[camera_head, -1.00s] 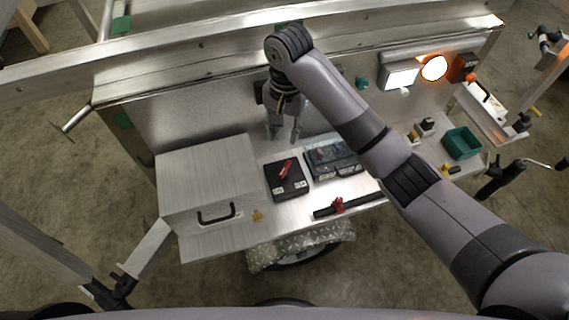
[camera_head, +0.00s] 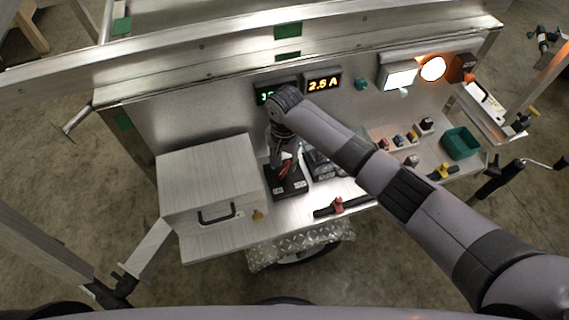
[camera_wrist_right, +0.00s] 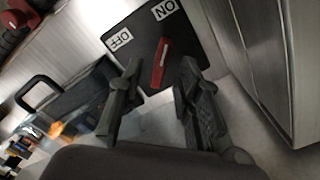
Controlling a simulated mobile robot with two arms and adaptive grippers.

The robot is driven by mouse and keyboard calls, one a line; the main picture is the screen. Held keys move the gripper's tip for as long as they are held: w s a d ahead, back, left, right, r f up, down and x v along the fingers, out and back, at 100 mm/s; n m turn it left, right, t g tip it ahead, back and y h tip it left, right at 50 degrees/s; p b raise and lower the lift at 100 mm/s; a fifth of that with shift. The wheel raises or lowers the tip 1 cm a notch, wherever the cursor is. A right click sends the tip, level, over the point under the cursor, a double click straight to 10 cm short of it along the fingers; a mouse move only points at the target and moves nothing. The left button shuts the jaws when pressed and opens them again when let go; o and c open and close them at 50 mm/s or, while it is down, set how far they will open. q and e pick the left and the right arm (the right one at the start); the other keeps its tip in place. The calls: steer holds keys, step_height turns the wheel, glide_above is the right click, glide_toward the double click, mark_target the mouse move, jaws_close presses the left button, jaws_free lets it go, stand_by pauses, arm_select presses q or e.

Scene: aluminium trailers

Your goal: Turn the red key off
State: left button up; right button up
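The red key (camera_wrist_right: 160,62) sits on a black switch box (camera_wrist_right: 200,30) with white ON and OFF labels. In the wrist view its upper end points nearer the ON label (camera_wrist_right: 165,9) than the OFF label (camera_wrist_right: 119,39). In the head view the red key (camera_head: 284,170) is partly hidden by my right gripper (camera_head: 283,158), which is just above the black box (camera_head: 288,190). In the wrist view my right gripper (camera_wrist_right: 160,70) is open, with one finger on each side of the key; I cannot tell whether they touch it. My left gripper is not in view.
A grey metal box with a black handle (camera_head: 209,190) stands close left of the switch box. A battery (camera_head: 322,163) is close right, and a black bar with a red piece (camera_head: 338,206) lies in front. Lit displays (camera_head: 322,84) are on the panel behind.

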steer(key=shift+f, duration=1.05)
jaws_close()
